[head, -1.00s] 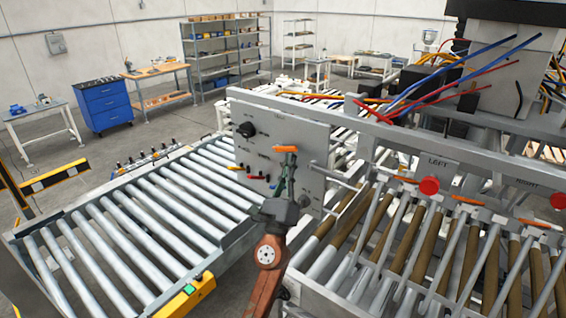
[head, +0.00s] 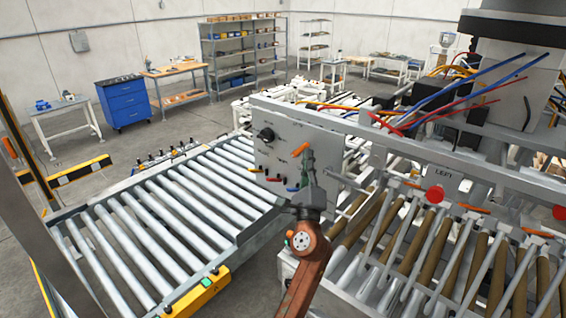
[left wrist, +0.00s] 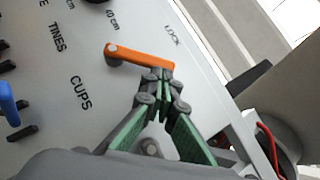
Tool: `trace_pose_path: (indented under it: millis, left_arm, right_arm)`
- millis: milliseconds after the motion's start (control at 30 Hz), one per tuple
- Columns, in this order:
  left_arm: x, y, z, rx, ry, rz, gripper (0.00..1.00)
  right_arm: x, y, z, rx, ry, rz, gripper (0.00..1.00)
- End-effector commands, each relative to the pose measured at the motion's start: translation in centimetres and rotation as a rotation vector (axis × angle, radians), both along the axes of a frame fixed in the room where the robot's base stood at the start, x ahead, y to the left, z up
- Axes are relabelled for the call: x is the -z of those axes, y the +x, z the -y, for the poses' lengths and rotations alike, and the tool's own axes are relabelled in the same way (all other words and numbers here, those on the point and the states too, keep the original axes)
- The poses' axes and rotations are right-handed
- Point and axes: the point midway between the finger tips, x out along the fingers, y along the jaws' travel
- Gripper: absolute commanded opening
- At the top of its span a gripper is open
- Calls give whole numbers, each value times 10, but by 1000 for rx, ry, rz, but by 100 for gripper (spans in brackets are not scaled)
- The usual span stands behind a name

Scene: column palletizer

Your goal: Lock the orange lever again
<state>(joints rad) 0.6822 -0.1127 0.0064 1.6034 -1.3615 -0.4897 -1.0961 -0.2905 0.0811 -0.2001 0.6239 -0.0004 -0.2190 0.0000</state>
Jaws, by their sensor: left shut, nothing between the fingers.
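The orange lever (head: 300,149) is on the grey control panel (head: 272,160) in the head view. In the left wrist view the orange lever (left wrist: 140,57) runs from a round pivot at its left end to a free end at the right, sloping slightly down. The word LOCK is printed above its free end. My left gripper (head: 307,158) is in front of the panel. In the left wrist view its fingertips (left wrist: 163,76) are together, empty, right at the lever's free end; I cannot tell if they touch it. My right gripper is not in view.
A black knob (head: 266,134) and small red and blue levers (head: 275,180) sit on the same panel. A roller conveyor (head: 170,215) lies left of it. A red button (head: 435,194) is on the frame at right, above more rollers.

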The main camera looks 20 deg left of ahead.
Motion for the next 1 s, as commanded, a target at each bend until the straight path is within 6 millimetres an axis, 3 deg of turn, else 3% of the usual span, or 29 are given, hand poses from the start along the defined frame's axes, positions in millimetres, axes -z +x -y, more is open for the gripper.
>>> trace_pose_path:
  millis: [300, 700, 1000]
  left_arm:
    - [-18, 12, -17, -11, 4, -1, 0]
    - [-31, 14, -36, -20, 4, -1, 0]
    - [-34, 16, -39, -18, 4, -1, 0]
  right_arm:
    - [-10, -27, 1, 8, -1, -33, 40]
    - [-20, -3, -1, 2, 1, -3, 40]
    - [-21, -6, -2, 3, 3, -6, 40]
